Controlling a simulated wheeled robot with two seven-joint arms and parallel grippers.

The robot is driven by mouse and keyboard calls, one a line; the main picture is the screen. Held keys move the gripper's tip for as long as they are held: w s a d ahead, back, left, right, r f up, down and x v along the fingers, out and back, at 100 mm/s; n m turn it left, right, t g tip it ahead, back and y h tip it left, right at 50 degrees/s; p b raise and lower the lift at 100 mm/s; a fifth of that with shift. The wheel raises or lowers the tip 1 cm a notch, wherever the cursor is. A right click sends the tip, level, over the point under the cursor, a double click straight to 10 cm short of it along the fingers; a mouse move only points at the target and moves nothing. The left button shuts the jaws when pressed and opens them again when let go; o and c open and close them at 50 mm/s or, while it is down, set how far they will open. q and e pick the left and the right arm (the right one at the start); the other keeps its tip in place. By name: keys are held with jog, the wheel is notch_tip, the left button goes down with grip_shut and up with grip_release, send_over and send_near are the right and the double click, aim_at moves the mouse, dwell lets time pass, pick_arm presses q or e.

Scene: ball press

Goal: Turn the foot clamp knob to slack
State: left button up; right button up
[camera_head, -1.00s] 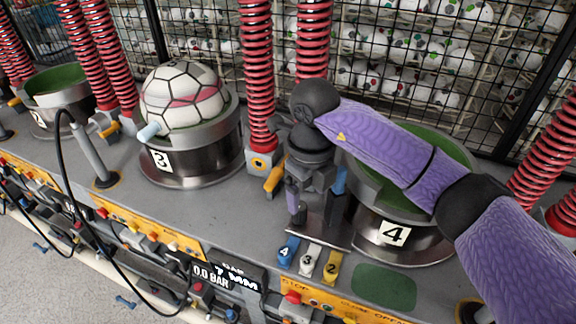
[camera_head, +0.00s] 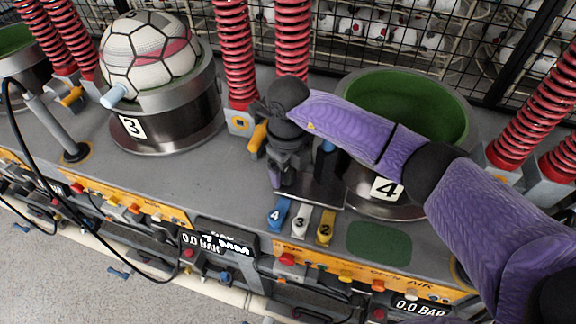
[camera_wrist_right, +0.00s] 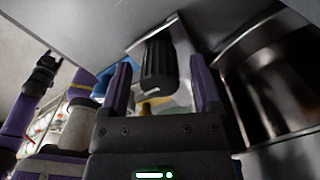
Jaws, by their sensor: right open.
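The foot clamp knob is black and ribbed. In the right wrist view, the knob (camera_wrist_right: 158,66) stands between the two purple fingers of my right gripper (camera_wrist_right: 160,85), with a gap visible on each side. The fingers are open. In the head view, my right gripper (camera_head: 290,178) points down at the plate between press pots 3 and 4, and it hides the knob there. My left gripper does not show in the head view.
Pot 3 (camera_head: 160,125) holds a ball (camera_head: 150,52). Green-lined pot 4 (camera_head: 405,200) stands close right of my gripper. Red springs (camera_head: 236,55) rise behind. Blue (camera_head: 280,213), white (camera_head: 301,221) and yellow (camera_head: 324,229) numbered tabs lie in front.

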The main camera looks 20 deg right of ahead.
grip_shut()
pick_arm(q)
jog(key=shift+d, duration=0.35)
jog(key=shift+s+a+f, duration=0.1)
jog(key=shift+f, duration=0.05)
pick_arm(e)
jog(key=shift+n, duration=0.3)
jog(key=n+b, duration=0.1)
jog(key=n, duration=0.1)
jog(key=shift+w+n+b, duration=0.1)
jog(key=shift+n+b, duration=0.2)
jog(key=n+b, duration=0.2)
jog(key=n, duration=0.3)
jog(key=shift+f+b, duration=0.1)
jog(key=shift+b, duration=0.2)
jog(key=n+b, duration=0.2)
jog(key=n, duration=0.3)
pick_arm(q)
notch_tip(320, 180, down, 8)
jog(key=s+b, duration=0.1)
jog(key=b, duration=0.1)
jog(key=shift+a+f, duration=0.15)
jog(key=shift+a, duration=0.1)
pick_arm(e)
jog(key=shift+n, duration=2.3)
pick_arm(q)
jog(key=shift+b, duration=0.3)
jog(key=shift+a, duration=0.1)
pick_arm(e)
jog(key=shift+r, duration=0.2)
